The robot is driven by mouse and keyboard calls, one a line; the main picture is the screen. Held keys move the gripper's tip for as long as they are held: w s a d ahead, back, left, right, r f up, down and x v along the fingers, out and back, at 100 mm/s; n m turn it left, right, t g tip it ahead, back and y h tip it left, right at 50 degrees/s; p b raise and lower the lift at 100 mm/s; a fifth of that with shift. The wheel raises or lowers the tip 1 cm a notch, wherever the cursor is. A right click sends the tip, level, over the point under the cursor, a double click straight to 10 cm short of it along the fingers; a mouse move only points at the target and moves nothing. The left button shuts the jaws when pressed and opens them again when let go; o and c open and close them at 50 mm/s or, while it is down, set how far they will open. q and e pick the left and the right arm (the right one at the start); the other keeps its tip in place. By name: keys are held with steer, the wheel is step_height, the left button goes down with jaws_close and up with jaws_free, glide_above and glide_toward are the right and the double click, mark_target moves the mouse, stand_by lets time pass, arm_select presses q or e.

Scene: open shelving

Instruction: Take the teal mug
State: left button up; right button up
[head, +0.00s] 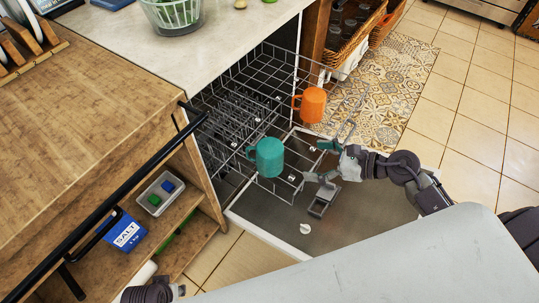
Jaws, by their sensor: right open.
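The teal mug (268,157) sits in the wire rack (262,68) of an open dishwasher, toward the rack's front end. Its handle points left. My right gripper (319,162) comes in from the right with its fingers apart, one toward the back and one toward the front. It is a short way right of the mug in the picture, and nothing shows between the fingers. No contact with the mug shows. My left gripper is not in view.
An orange mug (312,105) stands in the rack behind the teal one. The open dishwasher door (345,222) lies below my right gripper. A wooden counter (75,130) with a black rail (110,207) is at left. Tiled floor (480,110) is free at right.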

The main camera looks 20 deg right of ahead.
mark_target(282, 157)
steer(key=x, duration=0.8)
steer(key=shift+f, duration=0.1)
steer(key=x, duration=0.5)
steer(key=shift+w+r+b, duration=0.1)
steer(key=shift+r+b, duration=0.15)
steer(key=shift+b, duration=0.15)
steer(key=shift+w+a+f, duration=0.15)
steer(key=shift+w+a, duration=0.05)
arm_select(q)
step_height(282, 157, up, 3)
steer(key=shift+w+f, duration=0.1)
arm_select(e)
steer(key=shift+c, duration=0.2)
steer(key=shift+c, duration=1.2)
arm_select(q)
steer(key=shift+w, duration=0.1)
arm_select(e)
steer(key=c, duration=1)
